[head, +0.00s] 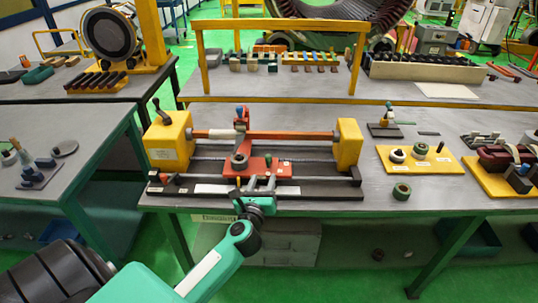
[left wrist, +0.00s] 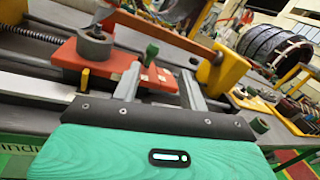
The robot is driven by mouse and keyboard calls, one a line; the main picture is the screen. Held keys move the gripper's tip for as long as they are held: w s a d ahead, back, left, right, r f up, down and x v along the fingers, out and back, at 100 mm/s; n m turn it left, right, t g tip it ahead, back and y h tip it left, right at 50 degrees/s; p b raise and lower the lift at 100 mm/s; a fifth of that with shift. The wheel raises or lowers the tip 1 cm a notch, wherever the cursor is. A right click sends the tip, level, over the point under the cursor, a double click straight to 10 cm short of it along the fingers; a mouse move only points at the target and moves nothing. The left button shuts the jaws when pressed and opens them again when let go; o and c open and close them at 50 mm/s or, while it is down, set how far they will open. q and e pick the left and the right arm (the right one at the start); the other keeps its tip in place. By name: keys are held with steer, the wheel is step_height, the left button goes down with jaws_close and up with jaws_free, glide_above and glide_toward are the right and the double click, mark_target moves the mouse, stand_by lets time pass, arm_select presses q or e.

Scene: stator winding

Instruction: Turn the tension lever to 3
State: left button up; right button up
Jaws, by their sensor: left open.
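The winding machine has a red carriage (head: 258,166) with a small green-topped lever (head: 268,160), which I take as the tension lever. In the left wrist view the green lever (left wrist: 152,52) stands roughly upright on the red carriage (left wrist: 105,62), beside small pale labels (left wrist: 146,78) too small to read. My left gripper (head: 262,183) is open at the machine's front edge. In the wrist view its two fingers (left wrist: 158,82) point toward the carriage, with the lever showing between and beyond them; I see no contact. My right gripper is not in view.
Yellow end blocks (head: 168,140) (head: 348,145) flank the carriage, and a long red arm (head: 292,135) spans above it. A grey spool (left wrist: 95,45) stands on the carriage. A yellow parts board (head: 420,160) and a green ring (head: 401,191) lie to the right on the table.

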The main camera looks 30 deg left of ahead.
mark_target(269, 155)
arm_select(q)
steer(key=shift+n+g, duration=0.3)
steer(key=shift+n, duration=0.2)
steer(key=x, duration=0.4)
steer(key=p+x, duration=0.1)
steer(key=x, duration=0.4)
steer(key=p+x, duration=0.1)
steer(key=x, duration=0.4)
steer(key=shift+a+f, duration=0.25)
steer(key=shift+a, duration=0.1)
steer(key=shift+s, duration=0.1)
jaws_close()
